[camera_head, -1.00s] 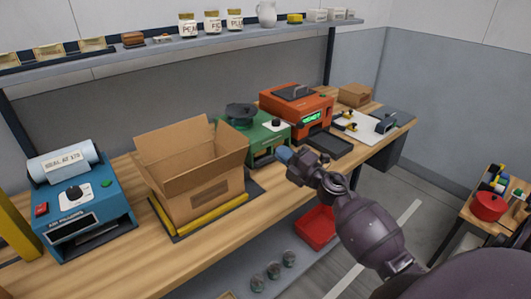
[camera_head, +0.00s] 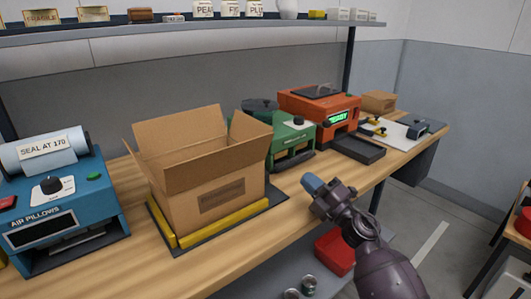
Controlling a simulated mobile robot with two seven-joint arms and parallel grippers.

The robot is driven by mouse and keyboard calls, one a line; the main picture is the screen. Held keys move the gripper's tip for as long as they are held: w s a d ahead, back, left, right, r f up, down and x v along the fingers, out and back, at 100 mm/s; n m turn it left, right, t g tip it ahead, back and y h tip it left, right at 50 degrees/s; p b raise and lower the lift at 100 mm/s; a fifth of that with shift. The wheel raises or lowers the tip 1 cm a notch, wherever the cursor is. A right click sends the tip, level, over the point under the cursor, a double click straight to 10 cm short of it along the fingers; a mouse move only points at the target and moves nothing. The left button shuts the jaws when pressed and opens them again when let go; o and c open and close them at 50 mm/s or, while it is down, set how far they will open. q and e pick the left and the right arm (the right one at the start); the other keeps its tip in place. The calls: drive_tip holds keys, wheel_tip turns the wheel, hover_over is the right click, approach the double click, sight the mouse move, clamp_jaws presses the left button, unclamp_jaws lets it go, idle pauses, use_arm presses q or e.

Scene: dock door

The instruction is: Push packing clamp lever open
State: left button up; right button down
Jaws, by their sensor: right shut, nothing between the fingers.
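A white board (camera_head: 398,132) near the far right end of the bench carries small black and yellow clamp-like fittings (camera_head: 375,127) and a dark grey block (camera_head: 417,131). Which part is the clamp lever is too small to tell. My right gripper (camera_head: 312,183) has blue fingertips, is shut and empty, and shows over the bench's front edge. In the picture it is below the green machine and left of and below the white board, apart from the fittings. My left gripper is not in view.
An open cardboard box (camera_head: 208,190) stands on a yellow-edged base. Nearby are a blue air-pillow machine (camera_head: 62,215), a green machine (camera_head: 291,140), an orange machine (camera_head: 319,110) and a dark tray (camera_head: 359,148). A red bin (camera_head: 335,250) sits below the bench.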

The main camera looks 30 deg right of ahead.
drive_tip(key=shift+s+a+r+n+y, duration=0.2)
drive_tip(key=shift+s+r+n+y, duration=0.25)
drive_tip(key=shift+r+n+y, duration=0.25)
drive_tip(key=shift+r, duration=0.1)
drive_tip(key=shift+w+a, duration=0.15)
drive_tip(key=shift+w, duration=0.1)
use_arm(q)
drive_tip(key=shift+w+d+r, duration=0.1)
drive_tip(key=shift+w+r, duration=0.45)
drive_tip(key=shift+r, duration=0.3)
use_arm(e)
drive_tip(key=x, duration=1.3)
drive_tip(key=shift+w, duration=0.25)
use_arm(q)
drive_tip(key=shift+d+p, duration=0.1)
drive_tip(key=shift+p, duration=0.2)
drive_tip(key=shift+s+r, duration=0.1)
use_arm(e)
drive_tip(key=shift+r, duration=0.15)
